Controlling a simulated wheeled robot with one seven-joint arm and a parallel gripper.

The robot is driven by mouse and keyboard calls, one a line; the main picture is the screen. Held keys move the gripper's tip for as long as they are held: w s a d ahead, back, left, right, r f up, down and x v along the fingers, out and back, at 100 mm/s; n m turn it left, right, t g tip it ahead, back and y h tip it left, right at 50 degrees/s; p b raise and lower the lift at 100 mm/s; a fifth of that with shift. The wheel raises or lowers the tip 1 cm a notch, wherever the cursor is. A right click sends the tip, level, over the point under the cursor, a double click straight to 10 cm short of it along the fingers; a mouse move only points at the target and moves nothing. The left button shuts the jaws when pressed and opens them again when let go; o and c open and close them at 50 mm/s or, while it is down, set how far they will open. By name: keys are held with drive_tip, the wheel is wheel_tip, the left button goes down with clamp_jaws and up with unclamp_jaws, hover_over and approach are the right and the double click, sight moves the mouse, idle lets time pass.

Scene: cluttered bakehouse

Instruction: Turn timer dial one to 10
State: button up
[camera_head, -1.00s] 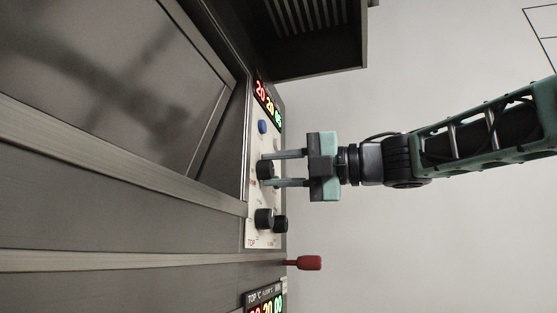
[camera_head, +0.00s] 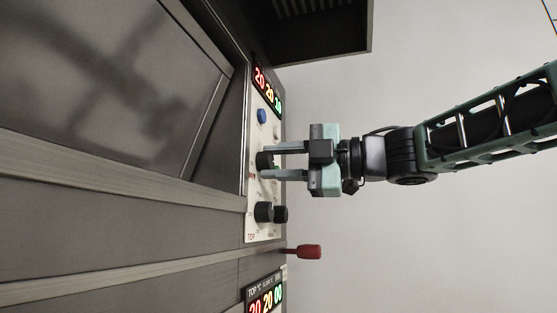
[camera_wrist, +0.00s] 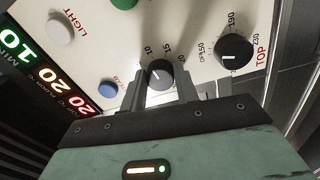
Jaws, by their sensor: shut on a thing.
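The dark timer dial (camera_head: 263,160) sits on the white control panel of the upper oven, below the blue button. My gripper (camera_head: 272,161) reaches in from the right, its two fingers on either side of this dial and shut on it. In the wrist view the dial (camera_wrist: 160,70) is between the fingertips, with 10 and 15 printed near its rim. The oven's display (camera_head: 267,90) has a green number beside the red and yellow 20s. In the wrist view the green number (camera_wrist: 9,44) reads 10. Part of the dial is hidden by the fingers.
Two more black knobs (camera_head: 264,212) stand below on the panel. A blue button (camera_head: 262,116) is above the dial. A red handle (camera_head: 310,251) sticks out below right. A second display (camera_head: 265,299) is at the bottom.

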drive_tip(key=o, duration=1)
drive_tip(key=shift+c, duration=0.2)
drive_tip(key=b+v, duration=0.7)
drive_tip(key=v, duration=1)
drive_tip(key=shift+d, duration=0.25)
drive_tip(key=shift+f, duration=0.15)
